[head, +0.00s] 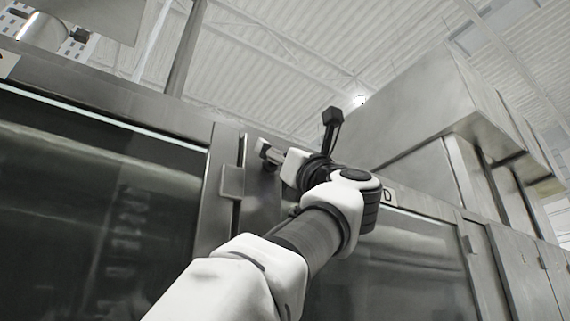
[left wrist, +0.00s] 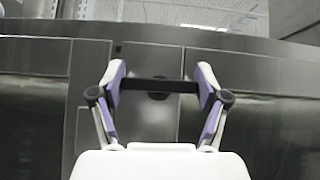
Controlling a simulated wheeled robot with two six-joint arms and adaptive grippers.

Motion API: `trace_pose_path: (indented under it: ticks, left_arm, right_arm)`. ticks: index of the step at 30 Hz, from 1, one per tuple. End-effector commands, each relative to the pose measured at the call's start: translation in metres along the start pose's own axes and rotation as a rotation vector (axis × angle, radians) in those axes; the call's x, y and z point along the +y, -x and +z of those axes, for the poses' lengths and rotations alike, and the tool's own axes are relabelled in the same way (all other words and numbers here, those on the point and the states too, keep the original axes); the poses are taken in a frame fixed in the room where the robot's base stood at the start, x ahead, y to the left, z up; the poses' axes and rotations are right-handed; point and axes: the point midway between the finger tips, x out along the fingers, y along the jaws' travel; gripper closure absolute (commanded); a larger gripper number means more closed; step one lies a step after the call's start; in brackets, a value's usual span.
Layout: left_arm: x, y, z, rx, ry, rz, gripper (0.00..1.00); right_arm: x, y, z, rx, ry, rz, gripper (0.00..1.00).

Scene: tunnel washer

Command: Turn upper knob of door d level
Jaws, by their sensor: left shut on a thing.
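The upper knob (left wrist: 160,86) is a dark bar with a round hub, on the steel panel between two dark door windows. In the left wrist view the bar lies about level across the picture. My left gripper (left wrist: 159,84) has a fingertip at each end of the bar and is shut on it. In the head view my left gripper (head: 271,153) reaches the panel beside door d (head: 405,250), with the letter D on a plate (head: 388,196) above its window. My arm hides most of the knob there. My right gripper is not in view.
Another dark-windowed door (head: 100,190) is at the left. A small steel block (head: 232,182) sticks out from the frame left of my gripper. A large steel housing (head: 420,110) overhangs at the upper right.

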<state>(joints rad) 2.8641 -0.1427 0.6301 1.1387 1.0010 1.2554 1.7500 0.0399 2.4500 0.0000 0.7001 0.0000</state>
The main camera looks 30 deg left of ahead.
Motion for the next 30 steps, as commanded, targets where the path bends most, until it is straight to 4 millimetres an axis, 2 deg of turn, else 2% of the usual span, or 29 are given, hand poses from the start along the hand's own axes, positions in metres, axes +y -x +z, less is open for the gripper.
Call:
trace_pose_path:
  ticks: [1,19,20,21,30]
  left_arm:
    - [-0.0003,0.0008,-0.0056,0.009,-0.013,-0.011,0.60]
    - [-0.0015,-0.0004,-0.0050,0.009,-0.050,-0.049,0.60]
    - [-0.0014,-0.0004,-0.0050,0.009,-0.050,-0.049,0.15]
    - [-0.0014,-0.0004,-0.0048,0.009,-0.050,-0.048,0.00]
    - [-0.0006,0.0000,-0.0022,0.004,-0.049,-0.047,0.00]
  right_arm:
    - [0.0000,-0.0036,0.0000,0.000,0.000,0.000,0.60]
    - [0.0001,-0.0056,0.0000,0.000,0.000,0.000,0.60]
    - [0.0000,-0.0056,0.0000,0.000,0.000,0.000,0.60]
    - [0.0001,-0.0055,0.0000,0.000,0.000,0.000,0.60]
    - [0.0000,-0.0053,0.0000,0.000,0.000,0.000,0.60]
